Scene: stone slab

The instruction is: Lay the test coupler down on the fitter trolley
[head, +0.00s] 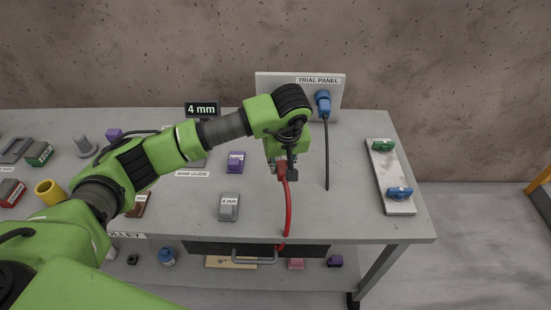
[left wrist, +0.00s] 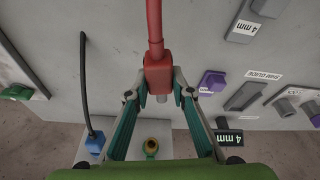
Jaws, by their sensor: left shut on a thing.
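The red test coupler (head: 282,174) has a red cable hanging down across the trolley's front edge. My left gripper (head: 281,163) is shut on it, over the right-middle part of the fitter trolley (head: 275,215). In the left wrist view the red coupler (left wrist: 158,76) sits between the two fingers (left wrist: 158,92), its metal end pointing toward the panel. The trolley's grey top lies beyond it; I cannot tell the exact gap. My right gripper is not in view.
The trial panel (head: 272,83) stands at the back with a blue plug (head: 323,103) and black cable; a brass-coloured socket (left wrist: 151,146) shows in the wrist view. A grey 4 mm block (head: 229,206), purple block (head: 236,161) and right-hand plate (head: 391,178) flank clear top.

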